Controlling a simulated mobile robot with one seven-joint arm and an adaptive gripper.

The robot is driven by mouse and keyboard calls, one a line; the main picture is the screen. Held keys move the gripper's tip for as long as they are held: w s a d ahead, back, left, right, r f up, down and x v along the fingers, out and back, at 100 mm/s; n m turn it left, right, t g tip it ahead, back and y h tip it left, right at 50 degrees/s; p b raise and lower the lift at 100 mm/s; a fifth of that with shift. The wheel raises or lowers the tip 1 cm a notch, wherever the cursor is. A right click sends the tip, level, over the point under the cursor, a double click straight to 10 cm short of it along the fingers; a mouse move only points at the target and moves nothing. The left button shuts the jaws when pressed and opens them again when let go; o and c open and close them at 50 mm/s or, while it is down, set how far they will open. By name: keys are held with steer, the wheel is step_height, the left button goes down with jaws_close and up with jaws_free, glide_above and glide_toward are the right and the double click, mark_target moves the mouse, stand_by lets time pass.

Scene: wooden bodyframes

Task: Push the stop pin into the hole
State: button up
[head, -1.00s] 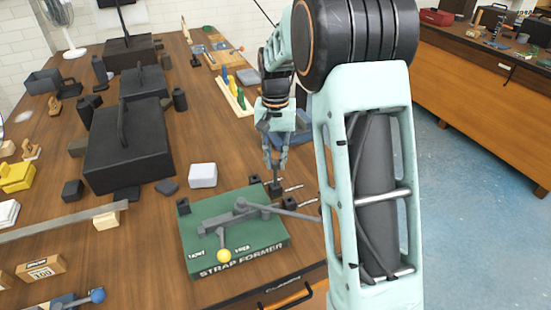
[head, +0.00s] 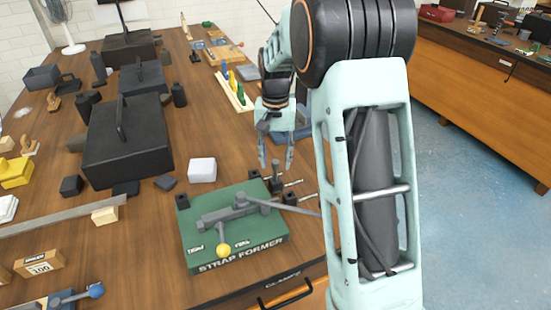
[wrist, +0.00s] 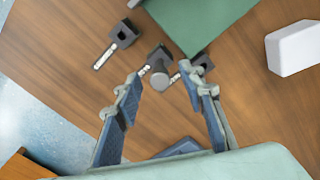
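The strap former is a green base (head: 265,247) with a grey lever (head: 235,212) and a yellow ball knob. The grey stop pin (head: 276,172) stands upright by a dark block at the base's back right corner. In the wrist view, its round head (wrist: 158,77) shows between my fingers, near a dark block (wrist: 160,54). I cannot tell how deep it sits; the hole is hidden. My gripper (head: 275,163) is open just above the pin, its fingers pointing down on either side and apart from it.
Small dark blocks with threaded rods (head: 293,183) stand beside the base's right edge. A white block (head: 202,170) lies to the left. A large black case (head: 128,155) stands further left. A long grey bar (head: 60,218) lies at the left. The table has bare wood between these.

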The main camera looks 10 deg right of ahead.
step_height(320, 180, up, 12)
stand_by(0.6)
stand_by(0.5)
